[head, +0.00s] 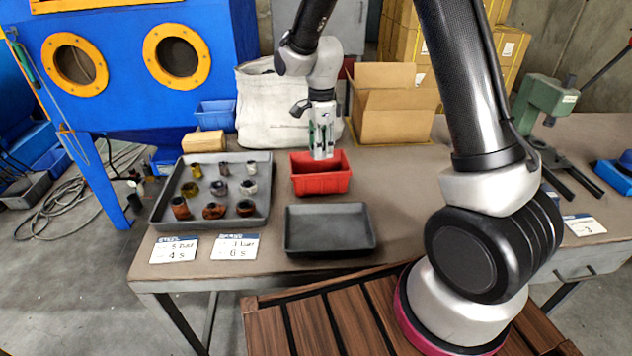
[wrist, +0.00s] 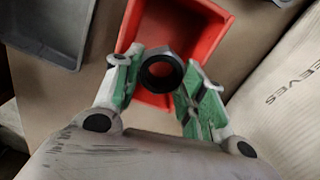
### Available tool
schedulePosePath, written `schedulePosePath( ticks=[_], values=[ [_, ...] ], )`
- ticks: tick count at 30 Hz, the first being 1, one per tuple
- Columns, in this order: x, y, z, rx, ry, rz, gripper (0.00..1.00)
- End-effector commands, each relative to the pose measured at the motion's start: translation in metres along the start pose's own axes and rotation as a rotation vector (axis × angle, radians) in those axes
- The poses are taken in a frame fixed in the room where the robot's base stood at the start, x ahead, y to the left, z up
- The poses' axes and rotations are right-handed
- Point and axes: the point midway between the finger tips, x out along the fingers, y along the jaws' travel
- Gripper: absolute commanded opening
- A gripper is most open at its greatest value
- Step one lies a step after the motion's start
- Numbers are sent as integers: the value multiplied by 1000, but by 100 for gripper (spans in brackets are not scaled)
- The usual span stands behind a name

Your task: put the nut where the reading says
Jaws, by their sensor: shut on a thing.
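My gripper (head: 321,143) is over the red bin (head: 321,183) on the table. In the wrist view my gripper (wrist: 160,84) has its green-padded fingers on both sides of a dark hex nut (wrist: 160,66) and is shut on it. The nut is held above the red bin (wrist: 205,22), whose inside looks empty where it shows. In the head view the nut is hidden by the fingers. Two label cards, one (head: 174,249) ending in "4 s" and one (head: 235,247) ending in "6 s", lie at the table's front edge; their smaller print is hard to read.
A grey tray (head: 161,214) with several rusty, brass and grey fittings stands left of the red bin. An empty dark tray (head: 330,232) lies in front. A white sack (head: 268,108) and an open cardboard box (head: 393,110) stand behind. A green press (head: 545,100) is at right.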

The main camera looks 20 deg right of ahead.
Motion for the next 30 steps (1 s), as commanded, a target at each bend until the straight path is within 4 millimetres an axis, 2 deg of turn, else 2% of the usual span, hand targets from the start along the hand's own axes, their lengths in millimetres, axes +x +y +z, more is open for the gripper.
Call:
schedulePosePath(
  ticks=[6,14,18,30],
  values=[
    [43,1,0,-6,2,5,6],
    [68,1,0,-5,1,4,6],
    [90,1,0,-5,1,4,6],
    [98,1,0,-5,0,2,6]
  ],
)
